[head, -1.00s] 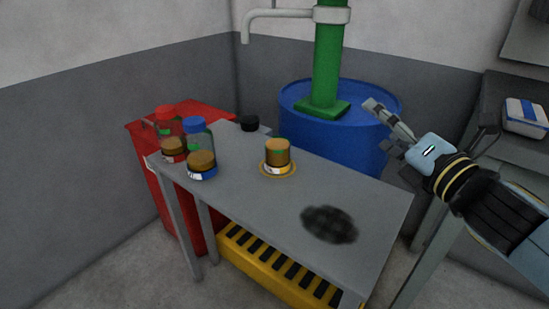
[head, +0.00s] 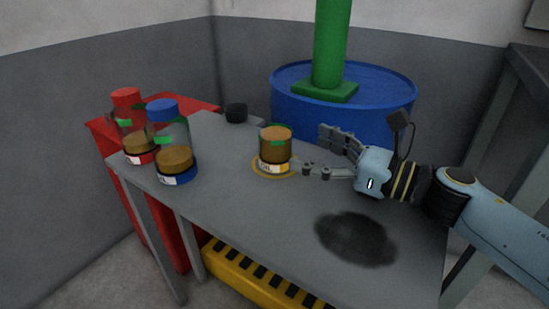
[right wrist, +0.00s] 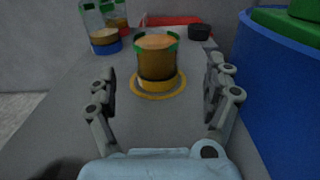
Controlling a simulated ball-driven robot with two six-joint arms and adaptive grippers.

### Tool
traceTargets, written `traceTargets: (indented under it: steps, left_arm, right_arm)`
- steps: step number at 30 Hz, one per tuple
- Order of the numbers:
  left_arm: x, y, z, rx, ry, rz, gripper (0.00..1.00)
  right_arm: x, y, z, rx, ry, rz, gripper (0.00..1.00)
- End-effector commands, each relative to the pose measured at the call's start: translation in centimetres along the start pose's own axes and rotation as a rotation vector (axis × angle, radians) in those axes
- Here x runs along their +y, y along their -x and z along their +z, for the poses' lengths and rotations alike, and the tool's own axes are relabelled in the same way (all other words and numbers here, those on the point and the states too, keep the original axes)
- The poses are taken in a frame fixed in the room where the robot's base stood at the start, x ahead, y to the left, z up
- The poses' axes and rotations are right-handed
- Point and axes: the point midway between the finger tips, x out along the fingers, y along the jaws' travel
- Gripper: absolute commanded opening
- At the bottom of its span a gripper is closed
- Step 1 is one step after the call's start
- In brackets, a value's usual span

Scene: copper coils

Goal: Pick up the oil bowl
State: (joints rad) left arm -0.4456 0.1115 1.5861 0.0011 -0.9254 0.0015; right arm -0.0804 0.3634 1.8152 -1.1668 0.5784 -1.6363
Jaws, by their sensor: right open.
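The oil bowl (head: 275,146) is a clear container of brown oil with green marks and a yellow labelled base. It stands upright on a yellow ring (head: 259,172) on the grey table (head: 225,210). My right gripper (head: 318,155) is open and empty, just to the right of the bowl in the head view. In the right wrist view the bowl (right wrist: 157,62) stands upright ahead, centred between the two spread fingers (right wrist: 163,95) and a little beyond them. Nothing hides it there. My left gripper does not show.
A small black pot (head: 236,113) is at the back edge. A blue drum (head: 345,115) stands close behind. A dark stain (head: 356,238) marks the front right.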

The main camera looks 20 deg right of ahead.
Motion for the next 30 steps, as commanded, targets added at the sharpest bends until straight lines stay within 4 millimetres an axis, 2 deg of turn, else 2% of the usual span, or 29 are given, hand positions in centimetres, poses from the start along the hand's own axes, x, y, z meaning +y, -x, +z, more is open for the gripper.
traceTargets:
  steps: [3, 8, 16, 20, 26, 30]
  left_arm:
    - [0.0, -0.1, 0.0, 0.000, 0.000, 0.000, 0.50]
    - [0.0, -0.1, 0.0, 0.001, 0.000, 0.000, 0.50]
    - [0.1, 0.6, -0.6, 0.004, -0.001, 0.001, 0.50]
    - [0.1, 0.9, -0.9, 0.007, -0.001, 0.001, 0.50]
    - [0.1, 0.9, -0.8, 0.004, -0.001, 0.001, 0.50]
    - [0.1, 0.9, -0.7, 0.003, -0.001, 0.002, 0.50]
  right_arm:
    - [0.0, -1.9, 0.1, -0.004, -0.002, -0.003, 0.85]
    - [0.1, -3.1, 0.1, -0.002, -0.002, -0.001, 0.85]
    - [0.5, -7.1, -0.1, -0.002, -0.003, -0.001, 0.85]
    - [0.5, -7.9, 0.0, 0.000, -0.001, -0.001, 0.85]
    - [0.5, -7.9, 0.0, 0.000, -0.001, -0.001, 0.85]
    - [0.5, -7.9, 0.0, 0.000, -0.001, -0.001, 0.67]
